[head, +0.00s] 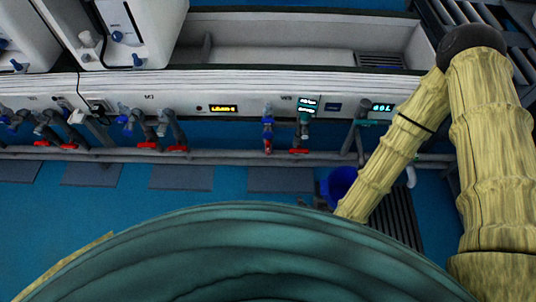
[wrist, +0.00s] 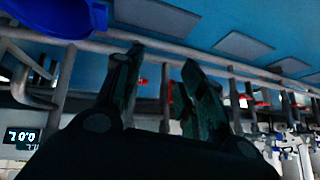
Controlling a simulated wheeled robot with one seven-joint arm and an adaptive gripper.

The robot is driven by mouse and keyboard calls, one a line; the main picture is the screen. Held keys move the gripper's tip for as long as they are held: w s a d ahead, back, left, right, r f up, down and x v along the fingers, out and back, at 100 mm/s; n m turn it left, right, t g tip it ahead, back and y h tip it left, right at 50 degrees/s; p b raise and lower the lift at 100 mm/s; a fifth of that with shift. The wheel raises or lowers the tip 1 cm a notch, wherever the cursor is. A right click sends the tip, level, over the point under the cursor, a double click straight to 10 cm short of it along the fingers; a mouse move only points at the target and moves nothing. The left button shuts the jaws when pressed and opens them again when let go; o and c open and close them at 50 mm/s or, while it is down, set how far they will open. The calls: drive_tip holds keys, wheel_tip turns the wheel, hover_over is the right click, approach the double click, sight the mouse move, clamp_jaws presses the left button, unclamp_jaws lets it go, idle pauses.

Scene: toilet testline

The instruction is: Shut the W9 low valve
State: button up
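Several low valves with red handles hang under the bench front in the head view. One red handle (head: 268,146) stands upright below a blue tap, and one beside it (head: 299,152) lies level. Further left, other red handles (head: 148,145) also lie level. The labels are too small to read, so I cannot tell which is W9. My gripper (wrist: 163,62) shows in the wrist view with its two dark fingers spread and nothing between them. Small red parts (wrist: 171,92) show behind the fingers, apparently farther off. In the head view the gripper is hidden.
A long grey pipe (head: 215,155) runs low along the bench. A blue bucket (head: 341,183) stands near the forearm and also shows in the wrist view (wrist: 30,18). A floor grate (head: 397,222) lies right of it. Blue floor at left is open, with grey mats (head: 92,174).

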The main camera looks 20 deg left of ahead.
drive_tip(key=w+a+f+t+y+b, duration=0.2)
drive_tip(key=w+a+f+t+b, duration=0.3)
drive_tip(key=a+b, duration=0.45)
drive_tip(key=t+h+b, duration=0.1)
drive_tip(key=t+b, duration=0.5)
drive_tip(key=b, duration=0.7)
approach(268, 149)
drive_tip(key=shift+m, duration=0.4)
drive_tip(key=b+x, duration=0.4)
drive_tip(key=x, duration=0.5)
drive_tip(key=shift+w+b, duration=0.3)
drive_tip(key=shift+w, duration=0.1)
drive_tip(key=shift+w+a, duration=0.3)
drive_tip(key=shift+w, duration=0.4)
drive_tip(key=shift+r, duration=0.1)
clamp_jaws()
